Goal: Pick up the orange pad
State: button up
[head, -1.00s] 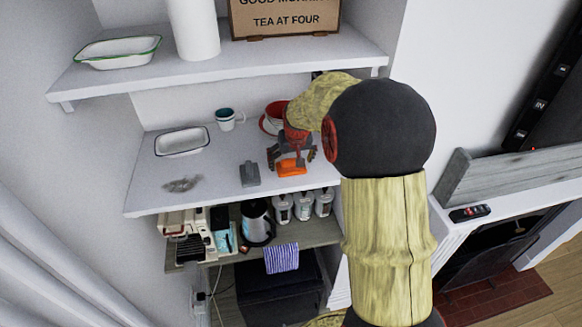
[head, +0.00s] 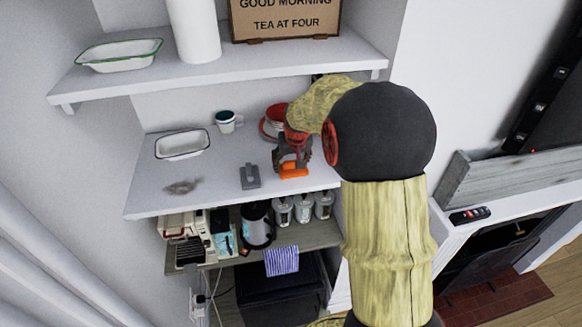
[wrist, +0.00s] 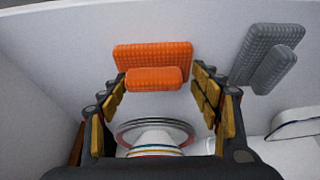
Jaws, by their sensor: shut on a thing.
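The orange pad (head: 294,172) is at the front right of the middle white shelf, and it also shows in the wrist view (wrist: 153,77), a ribbed slab with a smaller block on its near face. My gripper (head: 292,163) is over it, its fingers shut on the pad from both sides. In the wrist view the fingertips flank the pad's smaller block. The fingers hide part of the pad in the head view. I cannot tell any gap between pad and shelf.
A similar grey pad (head: 250,177) lies to the left of the orange pad. A white mug (head: 228,122), an enamel dish (head: 182,144) and a crumpled grey thing (head: 182,187) are farther left. The upper shelf (head: 240,60) overhangs the back.

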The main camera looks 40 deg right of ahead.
aim_at(291, 162)
jog(key=shift+s+a+f, duration=0.1)
jog(key=shift+s+f, duration=0.1)
jog(key=shift+f, duration=0.1)
jog(key=shift+w+r, duration=0.1)
jog(key=shift+r, duration=0.4)
notch_tip(291, 162, up, 3)
jog(key=shift+f, duration=0.2)
jog(key=s+a+r+b, duration=0.3)
jog(key=s+a+r, duration=0.3)
jog(key=s+r, duration=0.3)
jog(key=s, duration=0.3)
jog(key=shift+s+r, duration=0.3)
jog(key=shift+r, duration=0.05)
